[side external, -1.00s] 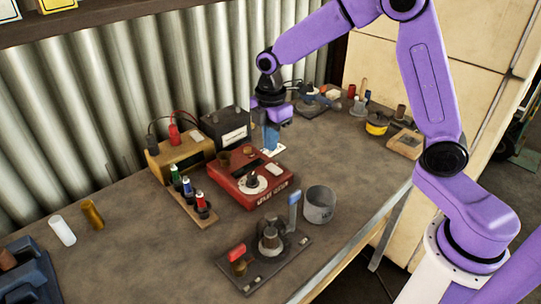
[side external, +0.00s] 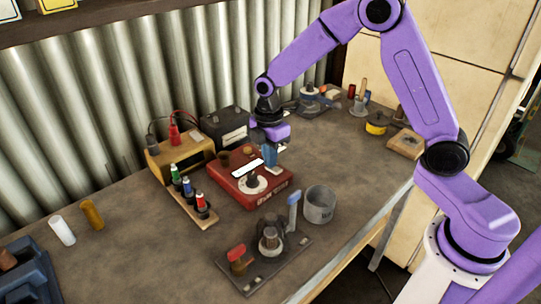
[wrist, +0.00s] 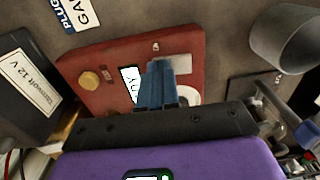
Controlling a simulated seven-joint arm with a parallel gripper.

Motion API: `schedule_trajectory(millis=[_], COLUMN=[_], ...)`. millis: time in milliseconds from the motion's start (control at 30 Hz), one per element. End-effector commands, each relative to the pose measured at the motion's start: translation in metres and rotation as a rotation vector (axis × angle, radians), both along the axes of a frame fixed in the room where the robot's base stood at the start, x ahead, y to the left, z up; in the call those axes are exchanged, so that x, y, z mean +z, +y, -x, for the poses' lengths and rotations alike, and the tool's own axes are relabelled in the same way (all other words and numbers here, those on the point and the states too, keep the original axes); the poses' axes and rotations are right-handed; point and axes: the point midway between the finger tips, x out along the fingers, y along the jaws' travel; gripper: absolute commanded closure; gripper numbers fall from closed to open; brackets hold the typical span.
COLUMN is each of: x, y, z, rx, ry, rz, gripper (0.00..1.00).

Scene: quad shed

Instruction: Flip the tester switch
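The red tester (side external: 232,187) sits on the bench, with a dark knob on a white dial (side external: 262,183) and a bright white window (side external: 247,167). The wrist view also shows the tester (wrist: 115,52) and its window (wrist: 128,76), with dark lettering partly hidden. A pale plate (side external: 274,171) lies on the tester's right side; it shows in the wrist view (wrist: 182,58) beside my fingertips. My gripper (side external: 270,165) points down over this plate, its blue fingers together and nothing visible between them. The fingers hide any switch lever there, and I cannot tell whether they touch it.
A grey can (side external: 319,205) stands right of the tester. A rack of small bottles (side external: 193,203) is at its left, with a yellow charger (side external: 180,157) and a black battery (side external: 226,127) behind. A plate with fittings (side external: 265,258) lies in front.

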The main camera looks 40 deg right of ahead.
Motion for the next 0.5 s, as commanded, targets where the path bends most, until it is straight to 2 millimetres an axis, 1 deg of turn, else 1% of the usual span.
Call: schedule_trajectory(millis=[267, 500], x=[-0.001, 0.003], y=[0.000, 0.000], z=[0.003, 0.011], rx=[0.002, 0.003], ry=[0.002, 0.002], rz=[0.001, 0.002], gripper=[1.00, 1.00])
